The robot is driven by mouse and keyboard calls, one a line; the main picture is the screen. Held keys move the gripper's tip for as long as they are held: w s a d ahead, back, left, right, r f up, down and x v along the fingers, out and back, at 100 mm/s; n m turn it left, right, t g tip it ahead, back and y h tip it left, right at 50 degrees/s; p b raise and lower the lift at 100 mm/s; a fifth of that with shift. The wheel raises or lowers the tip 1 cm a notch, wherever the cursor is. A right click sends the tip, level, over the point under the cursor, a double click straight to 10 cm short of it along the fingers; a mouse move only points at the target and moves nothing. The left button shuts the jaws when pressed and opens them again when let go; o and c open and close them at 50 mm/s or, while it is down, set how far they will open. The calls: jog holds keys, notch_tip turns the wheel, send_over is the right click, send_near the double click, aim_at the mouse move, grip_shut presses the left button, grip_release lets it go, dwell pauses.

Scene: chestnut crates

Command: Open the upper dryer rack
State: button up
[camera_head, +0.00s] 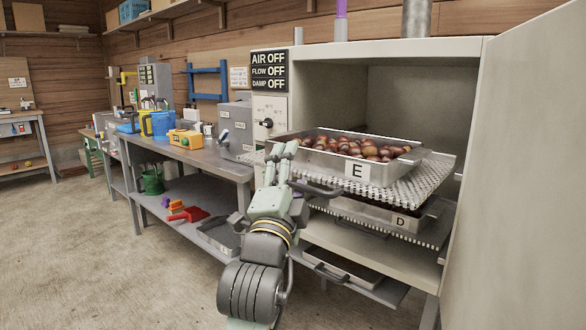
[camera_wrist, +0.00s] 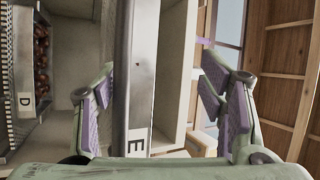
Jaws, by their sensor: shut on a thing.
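The upper dryer rack (camera_head: 437,171) is a perforated metal shelf sticking out of the dryer's open front, with a dark bar handle (camera_head: 318,190). A metal tray marked E (camera_head: 330,161), filled with chestnuts, sits on it and looks slightly skewed. My gripper (camera_head: 283,155) is at the tray's front left corner, left of the handle. In the wrist view, the side of tray E (camera_wrist: 137,80) runs between my two padded fingers (camera_wrist: 160,100). The handle's left end is hidden behind my gripper.
Below is a lower rack with tray D (camera_head: 375,214), also in the wrist view (camera_wrist: 14,128). A bottom tray (camera_head: 342,268) is lower still. The dryer's open door (camera_head: 525,170) stands at right. A cluttered workbench (camera_head: 195,155) is at left. The floor at left is clear.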

jog(key=shift+s+d+r, duration=0.1)
jog(key=shift+s+d, duration=0.1)
jog(key=shift+s, duration=0.7)
jog(key=shift+c, duration=1.2)
jog(key=b+v, duration=0.2)
jog(key=v, duration=0.4)
jog(key=shift+a+f+b, duration=0.25)
jog(key=shift+f+b, duration=0.1)
jog(key=shift+f, duration=0.05)
jog(key=shift+w, duration=0.2)
